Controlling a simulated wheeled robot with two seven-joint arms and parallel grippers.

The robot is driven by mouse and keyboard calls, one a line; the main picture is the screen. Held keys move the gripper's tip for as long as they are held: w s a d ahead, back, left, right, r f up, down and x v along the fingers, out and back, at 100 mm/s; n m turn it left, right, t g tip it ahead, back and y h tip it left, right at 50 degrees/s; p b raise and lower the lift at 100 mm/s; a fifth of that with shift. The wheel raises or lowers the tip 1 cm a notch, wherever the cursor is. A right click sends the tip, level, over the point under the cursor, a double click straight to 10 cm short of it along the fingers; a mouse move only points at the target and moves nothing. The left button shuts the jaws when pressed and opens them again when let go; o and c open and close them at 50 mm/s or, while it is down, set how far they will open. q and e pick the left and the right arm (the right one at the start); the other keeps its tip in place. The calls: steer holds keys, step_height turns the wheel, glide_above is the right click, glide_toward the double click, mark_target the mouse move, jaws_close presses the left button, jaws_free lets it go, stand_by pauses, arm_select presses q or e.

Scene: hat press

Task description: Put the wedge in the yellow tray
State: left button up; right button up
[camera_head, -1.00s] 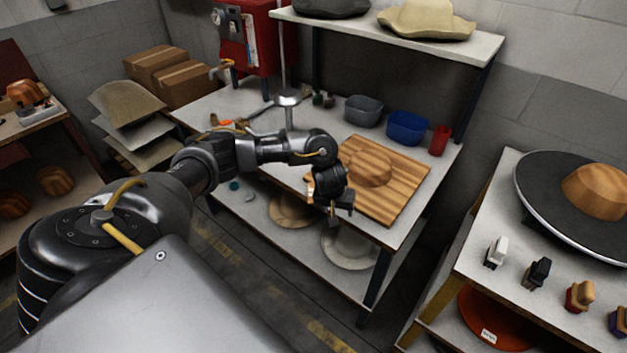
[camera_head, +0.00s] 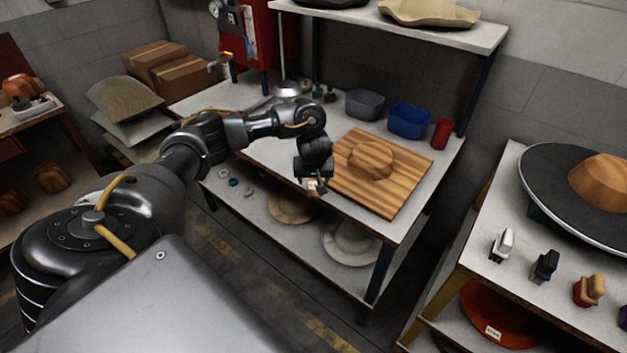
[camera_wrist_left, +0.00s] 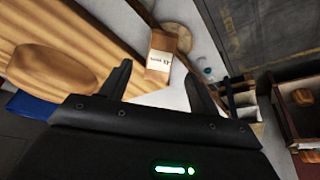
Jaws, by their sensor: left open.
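A small wooden block with a white label, which looks like the wedge (camera_wrist_left: 160,55), lies near the table edge beside the striped board. In the left wrist view it shows just beyond and between the fingertips of my left gripper (camera_wrist_left: 157,76). The gripper is open, and no grip on the block shows. In the head view my left gripper (camera_head: 311,188) hangs at the table's front edge, left of the board, and partly hides the block. I cannot make out a yellow tray in either view. My right gripper is not in view.
The striped board (camera_head: 400,192) bears a wooden hat block (camera_head: 370,160). A grey bin (camera_head: 364,105), a blue bin (camera_head: 408,121) and a red cylinder (camera_head: 442,133) stand behind it. A shelf with hats lies under the table. Another table with a large hat stands at right.

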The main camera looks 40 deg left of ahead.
mark_target(314, 185)
arm_select(q)
steer(key=b+x, duration=0.3)
steer(key=x, duration=0.1)
steer(key=shift+w+a+f, duration=0.1)
steer(key=shift+f, duration=0.2)
steer(key=shift+w+f, duration=0.1)
steer(key=shift+f, duration=0.1)
steer(key=shift+r, duration=0.1)
steer(key=c, duration=1.2)
steer(key=shift+o, duration=0.2)
